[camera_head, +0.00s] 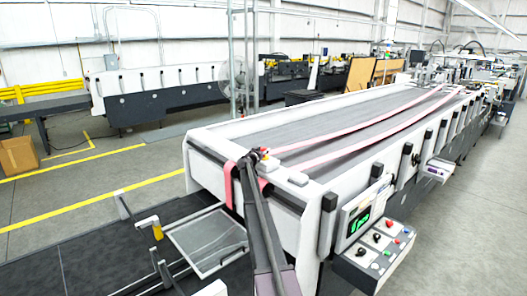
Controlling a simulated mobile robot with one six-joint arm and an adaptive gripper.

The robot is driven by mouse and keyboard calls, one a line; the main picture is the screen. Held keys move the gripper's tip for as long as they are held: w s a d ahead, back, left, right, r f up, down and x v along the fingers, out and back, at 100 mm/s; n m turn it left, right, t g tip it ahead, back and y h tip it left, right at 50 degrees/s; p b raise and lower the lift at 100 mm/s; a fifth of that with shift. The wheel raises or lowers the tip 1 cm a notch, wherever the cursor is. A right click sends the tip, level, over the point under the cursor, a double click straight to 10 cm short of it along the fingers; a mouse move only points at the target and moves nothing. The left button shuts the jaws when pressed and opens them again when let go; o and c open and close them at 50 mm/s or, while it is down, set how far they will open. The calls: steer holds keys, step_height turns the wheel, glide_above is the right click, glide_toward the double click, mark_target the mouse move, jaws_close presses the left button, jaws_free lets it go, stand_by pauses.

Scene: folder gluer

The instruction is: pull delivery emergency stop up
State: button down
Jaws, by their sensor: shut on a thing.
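My gripper (257,155) is at the near left corner of the white folder gluer frame (215,143), at the end of my dark arm that rises from the bottom of the picture. It is shut on the delivery emergency stop (265,152), a small red button on a yellow base. The gripper covers much of the stop, so I cannot tell whether the button is up or pressed.
Pink belts (345,145) run along the grey conveyor bed. A small white box (298,179) sits right of the gripper. A control panel (375,245) with a green display (360,220) hangs at the front right. A cardboard box (18,155) stands on open floor at left.

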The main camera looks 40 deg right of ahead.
steer(key=shift+c, duration=0.5)
jaws_free()
steer(key=shift+a, duration=0.1)
steer(key=v, duration=1.2)
stand_by(0.4)
